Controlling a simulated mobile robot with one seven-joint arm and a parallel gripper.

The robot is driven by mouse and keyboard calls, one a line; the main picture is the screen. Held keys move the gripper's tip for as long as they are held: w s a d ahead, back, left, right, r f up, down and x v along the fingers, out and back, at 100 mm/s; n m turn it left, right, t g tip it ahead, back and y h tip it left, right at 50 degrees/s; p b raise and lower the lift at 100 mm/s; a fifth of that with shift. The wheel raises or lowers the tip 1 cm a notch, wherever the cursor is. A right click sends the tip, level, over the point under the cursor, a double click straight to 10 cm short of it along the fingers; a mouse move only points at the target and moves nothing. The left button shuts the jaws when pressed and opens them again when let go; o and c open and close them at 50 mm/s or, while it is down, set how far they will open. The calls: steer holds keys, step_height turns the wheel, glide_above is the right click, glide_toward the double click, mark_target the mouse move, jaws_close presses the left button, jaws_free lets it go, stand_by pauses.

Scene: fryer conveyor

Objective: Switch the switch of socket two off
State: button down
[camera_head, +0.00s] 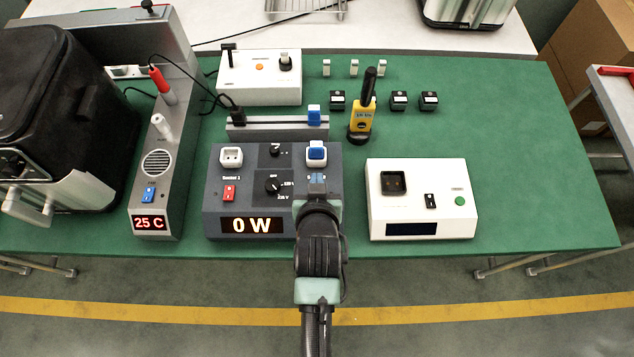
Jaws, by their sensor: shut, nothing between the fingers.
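The dark grey socket box (255,205) stands at the front middle of the green table, with a lit "0 W" display (251,226). Socket one (231,156) is white, at the box's upper left, with a red switch (229,193) below it. Socket two (316,148) is at the upper right, with a blue piece on its face. My gripper (317,183) is shut, over the right part of the box just below socket two. It and my arm cover that area, so the switch of socket two is hidden. I cannot tell whether the gripper touches the box.
Two black knobs (272,186) sit between the sockets. A white box (420,200) stands close on the right, a grey "25 C" unit (165,190) on the left. Behind are a plug rail (275,122) and a yellow device (361,122). The table's far right is clear.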

steer(key=shift+w+r+v, duration=0.15)
steer(key=shift+v, duration=0.75)
steer(key=shift+w+r+v, duration=0.1)
steer(key=shift+r+v, duration=0.05)
steer(key=shift+v, duration=0.75)
